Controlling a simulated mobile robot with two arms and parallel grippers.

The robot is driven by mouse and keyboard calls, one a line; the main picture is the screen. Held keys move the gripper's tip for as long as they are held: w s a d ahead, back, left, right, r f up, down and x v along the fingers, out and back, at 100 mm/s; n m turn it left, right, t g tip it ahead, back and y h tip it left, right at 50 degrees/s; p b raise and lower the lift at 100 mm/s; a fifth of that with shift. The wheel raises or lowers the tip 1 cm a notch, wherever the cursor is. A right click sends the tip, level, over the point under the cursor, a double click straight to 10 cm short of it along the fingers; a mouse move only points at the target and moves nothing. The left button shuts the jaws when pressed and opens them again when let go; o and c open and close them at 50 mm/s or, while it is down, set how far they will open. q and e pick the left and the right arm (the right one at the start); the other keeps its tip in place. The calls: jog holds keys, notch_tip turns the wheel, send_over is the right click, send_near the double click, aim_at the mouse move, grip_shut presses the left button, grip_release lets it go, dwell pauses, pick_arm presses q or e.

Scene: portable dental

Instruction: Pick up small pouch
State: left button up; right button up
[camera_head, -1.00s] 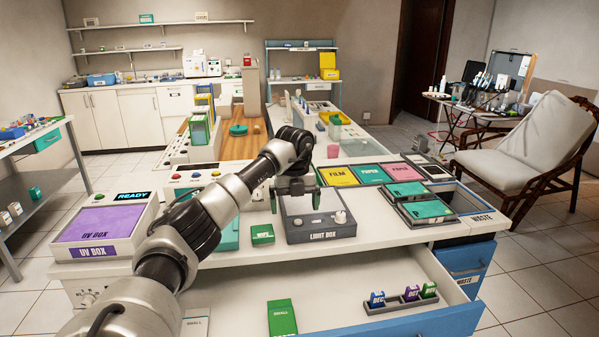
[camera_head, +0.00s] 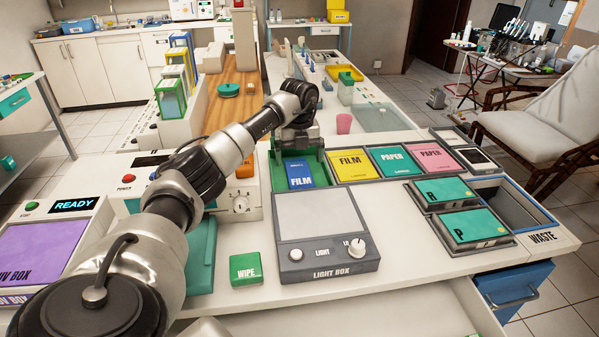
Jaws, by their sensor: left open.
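No small pouch can be made out now. My left gripper (camera_head: 298,146) points down over the back of a green tray (camera_head: 322,160), behind the light box. A blue packet marked FILM (camera_head: 300,175) lies in this tray, just in front of the gripper. The gripper is open; its fingertips are partly hidden, and I cannot tell whether they touch anything. My right gripper is not in view.
The light box (camera_head: 322,260) and a green WIPE box (camera_head: 245,268) stand on the counter. The waste opening (camera_head: 505,208) is at the far right.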

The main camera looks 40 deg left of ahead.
aim_at(301, 181)
pick_arm(q)
notch_tip(301, 181, down, 2)
jog(key=shift+s+d, duration=0.1)
jog(key=f, duration=0.5)
jog(key=shift+w+d+f+p, duration=0.15)
jog(key=shift+w+f+p, duration=0.15)
jog(key=shift+p, duration=0.1)
jog(key=shift+c, duration=0.3)
jog(key=c, duration=0.9)
jog(key=shift+r, duration=0.1)
